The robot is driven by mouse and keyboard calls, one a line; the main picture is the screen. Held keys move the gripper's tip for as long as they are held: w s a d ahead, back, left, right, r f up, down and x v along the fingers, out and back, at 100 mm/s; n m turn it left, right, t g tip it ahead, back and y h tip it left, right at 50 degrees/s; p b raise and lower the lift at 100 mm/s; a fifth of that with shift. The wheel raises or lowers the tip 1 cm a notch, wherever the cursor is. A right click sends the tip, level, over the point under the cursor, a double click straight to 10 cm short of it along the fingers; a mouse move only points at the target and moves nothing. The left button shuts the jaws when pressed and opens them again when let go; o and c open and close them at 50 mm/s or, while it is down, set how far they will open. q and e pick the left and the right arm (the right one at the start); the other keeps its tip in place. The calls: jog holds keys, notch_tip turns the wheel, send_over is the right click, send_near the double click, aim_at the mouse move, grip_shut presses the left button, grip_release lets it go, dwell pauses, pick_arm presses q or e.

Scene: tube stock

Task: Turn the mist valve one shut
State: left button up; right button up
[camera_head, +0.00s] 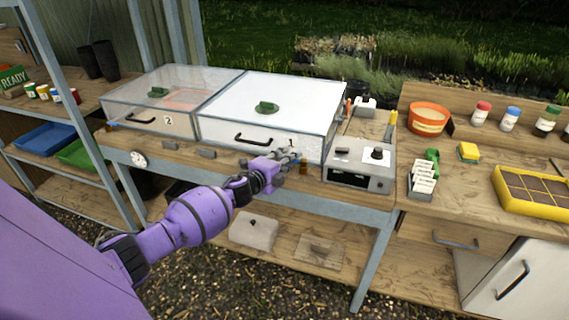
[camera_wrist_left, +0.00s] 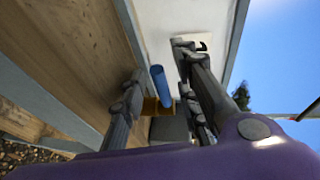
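The mist valve one has a blue lever (camera_wrist_left: 158,82) and a brass body (camera_wrist_left: 152,106), seen in the left wrist view. In the head view a bit of its brass (camera_head: 303,167) shows at the front right of the propagator marked 1 (camera_head: 230,129); its lever is hidden by my gripper there. My left gripper (camera_head: 294,156) is at this corner. In the left wrist view its fingers (camera_wrist_left: 160,72) are apart, with the lever in the gap and room on both sides. I cannot tell any contact. My right gripper is not in view.
Another propagator marked 2 (camera_head: 138,115) stands to the left, with its own blue-levered valve (camera_head: 114,124) at its front left. A grey control box (camera_head: 360,168) stands close to the right of my gripper. A round dial (camera_head: 138,159) hangs on the bench's front edge.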

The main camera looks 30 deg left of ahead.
pick_arm(q)
jog(key=s+r, duration=0.2)
jog(key=s, duration=0.9)
jog(key=shift+s+a, duration=0.3)
jog(key=shift+s, duration=0.05)
